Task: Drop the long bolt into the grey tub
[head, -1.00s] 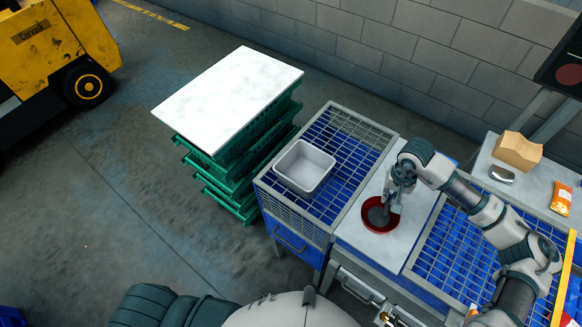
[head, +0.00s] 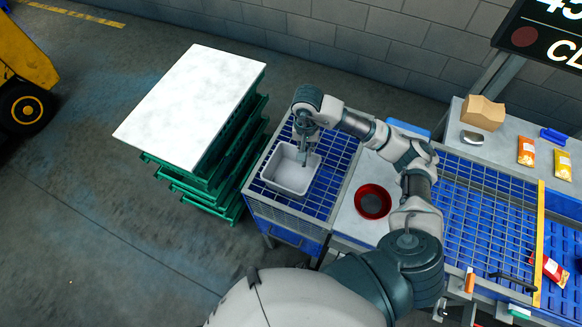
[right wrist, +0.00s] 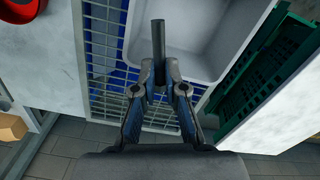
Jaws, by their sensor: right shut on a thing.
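The grey tub (head: 270,184) stands on the blue mesh-topped cart, left of the red bowl. My right gripper (head: 306,148) is over the far right part of the tub. In the right wrist view my right gripper (right wrist: 160,88) is shut on the long bolt (right wrist: 158,45), a dark rod sticking out beyond the fingertips. The bolt's free end overlaps the inside of the grey tub (right wrist: 205,45), and its held end is near the rim. I cannot tell its exact height above the tub. My left gripper is not in view.
The red bowl (head: 386,200) sits on the pale worktop (head: 350,222) to the right. A stack of green crates (head: 240,165) with a white top (head: 190,105) stands left of the cart. A cardboard box (head: 482,113) and several packets lie on the right-hand table.

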